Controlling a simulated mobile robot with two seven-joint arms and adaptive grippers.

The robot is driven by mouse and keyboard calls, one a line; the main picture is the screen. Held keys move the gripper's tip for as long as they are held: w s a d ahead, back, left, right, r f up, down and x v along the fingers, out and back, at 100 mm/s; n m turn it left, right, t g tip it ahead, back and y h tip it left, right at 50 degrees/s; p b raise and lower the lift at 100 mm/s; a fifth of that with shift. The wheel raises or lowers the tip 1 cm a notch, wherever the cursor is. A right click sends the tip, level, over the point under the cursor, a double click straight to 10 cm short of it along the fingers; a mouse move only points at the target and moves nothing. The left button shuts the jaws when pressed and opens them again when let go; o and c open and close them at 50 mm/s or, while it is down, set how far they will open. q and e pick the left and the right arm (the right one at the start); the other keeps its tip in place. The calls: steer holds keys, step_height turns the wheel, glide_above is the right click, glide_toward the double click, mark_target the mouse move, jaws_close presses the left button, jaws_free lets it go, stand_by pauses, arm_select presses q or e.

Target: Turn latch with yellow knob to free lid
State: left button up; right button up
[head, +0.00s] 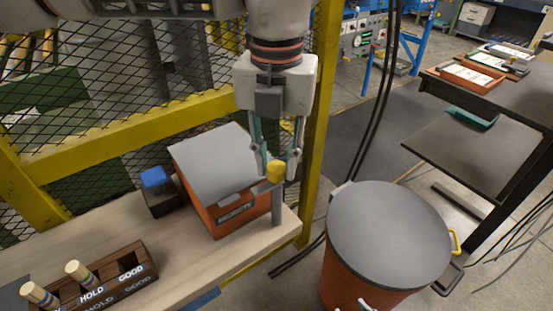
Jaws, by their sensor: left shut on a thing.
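An orange box (236,216) with a lettered label on its front stands on the wooden bench, its grey lid (212,163) lying shut on top. At its right front corner a grey upright post (278,206) carries a yellow knob (276,172). My left gripper (278,172) comes down from above with its fingers on either side of the knob and is shut on it. The fingers hide part of the knob and the lid's right edge. My right gripper is not in view.
A rack (98,285) marked HOLD and GOOD holds turned wood pieces at front left. A small dark box with a blue top (155,183) stands left of the orange box. Mesh fencing with a yellow frame (130,132) rises behind. A grey-lidded drum (388,238) stands right of the bench.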

mark_target(276, 167)
arm_select(q)
steer(key=shift+r+n, duration=0.1)
steer(key=shift+n, duration=0.3)
steer(key=o, duration=1.1)
step_height(276, 167, up, 12)
stand_by(0.4)
